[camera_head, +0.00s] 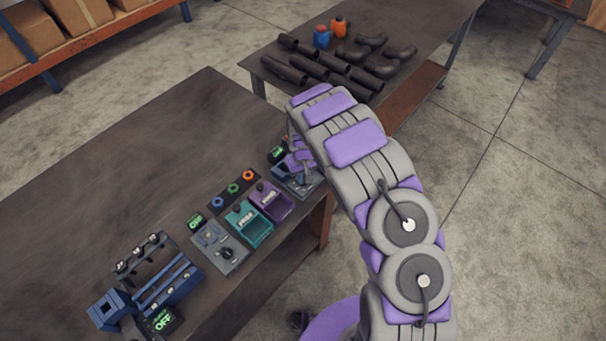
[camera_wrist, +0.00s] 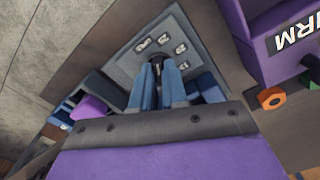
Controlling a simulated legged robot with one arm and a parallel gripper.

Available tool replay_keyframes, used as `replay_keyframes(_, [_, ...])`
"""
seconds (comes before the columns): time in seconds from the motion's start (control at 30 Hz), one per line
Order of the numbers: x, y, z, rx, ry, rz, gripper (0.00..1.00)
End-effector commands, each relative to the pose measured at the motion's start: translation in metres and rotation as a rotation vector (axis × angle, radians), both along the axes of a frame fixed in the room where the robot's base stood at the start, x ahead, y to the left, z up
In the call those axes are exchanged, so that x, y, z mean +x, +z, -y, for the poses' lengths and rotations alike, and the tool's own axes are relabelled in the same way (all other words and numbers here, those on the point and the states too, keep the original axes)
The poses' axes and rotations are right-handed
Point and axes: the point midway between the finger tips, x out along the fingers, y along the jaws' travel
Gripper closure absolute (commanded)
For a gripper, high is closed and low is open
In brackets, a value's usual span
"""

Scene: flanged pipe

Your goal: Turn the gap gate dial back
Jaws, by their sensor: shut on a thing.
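My gripper (camera_head: 300,162) reaches down at the far right end of the near bench, over a grey-blue panel (camera_head: 308,184). The wrist view shows the gripper (camera_wrist: 158,86) with its blue fingers shut on a small black dial (camera_wrist: 157,60). The panel (camera_wrist: 127,64) around the dial carries several white marks on its face. The fingers hide most of the dial, so its exact angle cannot be told. In the head view my gripper and arm cover the dial. A similar grey panel (camera_head: 208,240) with a black knob (camera_head: 228,253) sits farther left.
A blue fixture (camera_head: 165,285) stands at left. Dark pipes (camera_head: 310,65) lie on the back table. The bench's rear left is clear.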

Motion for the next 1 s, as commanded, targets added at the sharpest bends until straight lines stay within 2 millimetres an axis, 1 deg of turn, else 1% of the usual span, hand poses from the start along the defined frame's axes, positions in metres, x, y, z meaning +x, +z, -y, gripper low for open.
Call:
replay_keyframes(0.37, [0.0016, 0.0012, -0.0011, 0.002, 0.005, 0.005, 1.00])
replay_keyframes(0.4, [0.0016, 0.0012, -0.0011, 0.002, 0.004, 0.005, 0.86])
replay_keyframes(0.67, [0.0009, 0.0006, -0.0005, 0.001, 0.004, 0.003, 0.62])
replay_keyframes(0.9, [0.0005, 0.0011, 0.0004, 0.002, 0.003, 0.002, 0.62])
replay_keyframes(1.0, [0.0009, 0.0061, 0.0003, 0.002, 0.003, 0.004, 0.62])
